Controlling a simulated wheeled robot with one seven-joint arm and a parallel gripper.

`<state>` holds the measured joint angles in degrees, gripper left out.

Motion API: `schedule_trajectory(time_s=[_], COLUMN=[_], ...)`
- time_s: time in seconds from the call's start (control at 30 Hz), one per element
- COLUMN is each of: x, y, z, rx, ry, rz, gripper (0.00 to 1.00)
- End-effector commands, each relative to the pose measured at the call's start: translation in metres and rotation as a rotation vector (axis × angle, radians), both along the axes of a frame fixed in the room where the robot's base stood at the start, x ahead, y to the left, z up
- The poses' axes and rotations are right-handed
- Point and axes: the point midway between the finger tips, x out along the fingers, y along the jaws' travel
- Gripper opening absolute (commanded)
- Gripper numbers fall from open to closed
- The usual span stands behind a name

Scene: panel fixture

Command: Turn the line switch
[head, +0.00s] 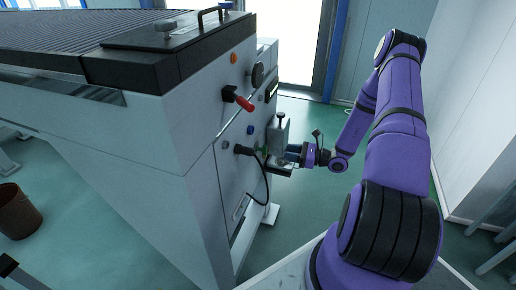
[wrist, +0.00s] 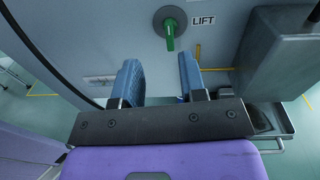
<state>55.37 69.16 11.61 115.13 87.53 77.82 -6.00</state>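No label reading "line" is legible in either view. On the panel, a red-handled switch (head: 240,100) sticks out in the head view, with its label not readable. In the wrist view a green-handled switch (wrist: 170,35) on a round grey base is labelled "LIFT", its handle pointing down. My gripper (wrist: 160,68) has two blue fingers held apart, with nothing between them. The green handle is just beyond the fingertips, between them in the picture, and no contact shows. In the head view my gripper (head: 288,152) is low beside the panel, partly hidden by the grey box.
A grey box (wrist: 281,52) projects from the panel right of the fingers, with a tray (wrist: 270,118) below. In the head view a black plug (head: 243,149) trails a cable. An orange button (head: 234,58) and a gauge (head: 257,75) sit higher.

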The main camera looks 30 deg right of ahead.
Motion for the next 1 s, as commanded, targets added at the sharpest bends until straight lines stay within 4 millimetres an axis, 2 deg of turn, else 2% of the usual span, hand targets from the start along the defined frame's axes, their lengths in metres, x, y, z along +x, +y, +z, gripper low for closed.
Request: schedule_trajectory(time_s=[0.03, 0.13, 0.33, 0.8, 1.0], x=[-0.002, -0.004, 0.004, 0.064, 0.078], y=[-0.003, -0.007, -0.002, 0.045, 0.056], z=[-0.009, -0.019, -0.021, -0.021, -0.021], rx=[0.021, 0.043, 0.049, 0.049, 0.049], ry=[0.007, 0.012, 0.013, 0.014, 0.014], rz=[-0.028, -0.062, -0.073, -0.071, -0.072], gripper=[0.38, 0.38, 0.38, 0.38, 0.38])
